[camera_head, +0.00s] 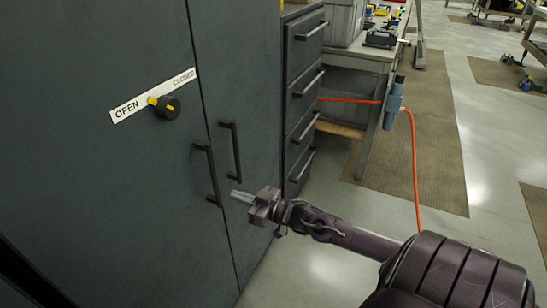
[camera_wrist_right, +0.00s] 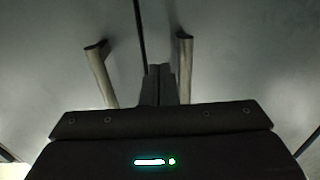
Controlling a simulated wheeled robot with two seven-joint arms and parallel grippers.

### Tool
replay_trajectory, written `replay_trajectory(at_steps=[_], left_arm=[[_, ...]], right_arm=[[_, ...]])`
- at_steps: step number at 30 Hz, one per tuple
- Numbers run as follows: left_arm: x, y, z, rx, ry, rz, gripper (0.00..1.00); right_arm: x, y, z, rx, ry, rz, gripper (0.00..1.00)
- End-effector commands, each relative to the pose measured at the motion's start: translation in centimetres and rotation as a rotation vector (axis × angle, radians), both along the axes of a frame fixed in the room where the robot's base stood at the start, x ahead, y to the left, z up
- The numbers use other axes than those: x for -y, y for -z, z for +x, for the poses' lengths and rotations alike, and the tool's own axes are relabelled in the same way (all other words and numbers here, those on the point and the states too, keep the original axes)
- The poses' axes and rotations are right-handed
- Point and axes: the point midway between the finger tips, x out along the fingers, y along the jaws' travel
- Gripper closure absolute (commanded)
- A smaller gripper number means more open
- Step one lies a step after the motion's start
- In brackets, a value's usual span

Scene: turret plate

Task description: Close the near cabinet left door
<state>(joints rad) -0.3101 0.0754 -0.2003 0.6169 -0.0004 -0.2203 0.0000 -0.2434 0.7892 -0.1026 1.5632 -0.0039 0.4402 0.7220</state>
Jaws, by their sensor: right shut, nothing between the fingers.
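The dark grey cabinet fills the left of the head view. Its left door (camera_head: 90,190) has a knob (camera_head: 166,106) on an OPEN/CLOSED label and a black bar handle (camera_head: 208,172). The right door (camera_head: 245,85) has its own handle (camera_head: 232,150). The doors look nearly flush at the seam; I cannot tell if a small gap is left. My right gripper (camera_head: 238,196) is shut and empty, pointing at the doors just below the handles. In the right wrist view its fingers (camera_wrist_right: 160,85) lie between the left handle (camera_wrist_right: 101,75) and the right handle (camera_wrist_right: 184,68); contact is unclear. My left gripper is out of view.
A drawer unit (camera_head: 304,85) stands right of the cabinet, beside a workbench (camera_head: 362,48) with tools. An orange hose (camera_head: 413,160) hangs to the floor near a brown mat (camera_head: 440,150). The floor (camera_head: 330,260) in front is clear.

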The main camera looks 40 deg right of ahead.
Motion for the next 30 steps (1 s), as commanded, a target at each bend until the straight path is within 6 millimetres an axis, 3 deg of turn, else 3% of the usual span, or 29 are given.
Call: replay_trajectory(at_steps=[4,12,16,30], left_arm=[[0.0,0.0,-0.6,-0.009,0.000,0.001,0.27],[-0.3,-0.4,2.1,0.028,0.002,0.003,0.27],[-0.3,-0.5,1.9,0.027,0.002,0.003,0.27],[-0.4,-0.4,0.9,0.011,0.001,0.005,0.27]], right_arm=[[0.6,0.1,-1.8,-0.002,-0.001,0.000,1.00],[2.0,0.2,-5.8,-0.004,-0.001,-0.001,1.00],[2.6,0.2,-7.2,-0.004,0.000,-0.001,1.00],[3.2,0.5,-8.2,-0.008,0.010,-0.003,1.00]])
